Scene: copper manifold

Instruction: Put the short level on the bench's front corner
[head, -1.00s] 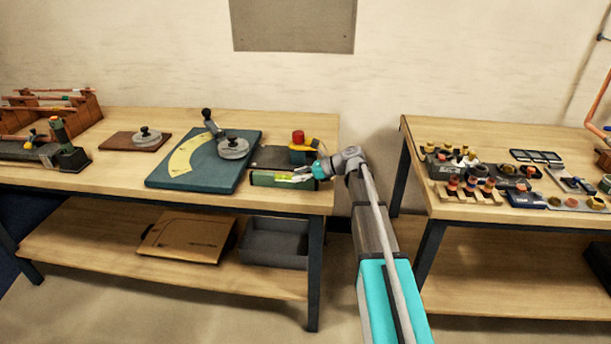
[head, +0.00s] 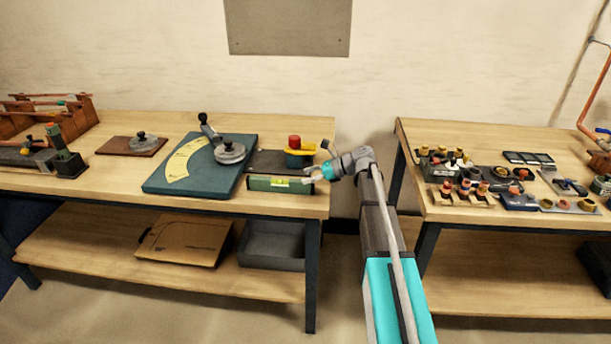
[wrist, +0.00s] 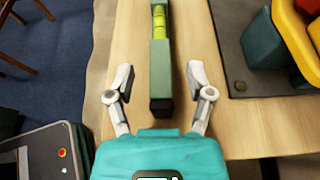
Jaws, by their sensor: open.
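The short level is a green bar with a yellow-green vial. In the head view the level (head: 280,184) lies along the front edge of the left bench (head: 120,182), near its right front corner. In the wrist view the level (wrist: 161,70) runs away from me, its dark end closest. My gripper (wrist: 158,72) is open, one finger on each side of the level's near end, with gaps on both sides. In the head view my gripper (head: 314,176) is at the level's right end; its fingers are small there.
A dark mat (head: 268,163) with a yellow and red item (head: 299,153) lies just behind the level. A teal bending board (head: 200,177) is left of it. A right bench (head: 420,205) with many fittings stands across a gap. Bare wood shows right of the level.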

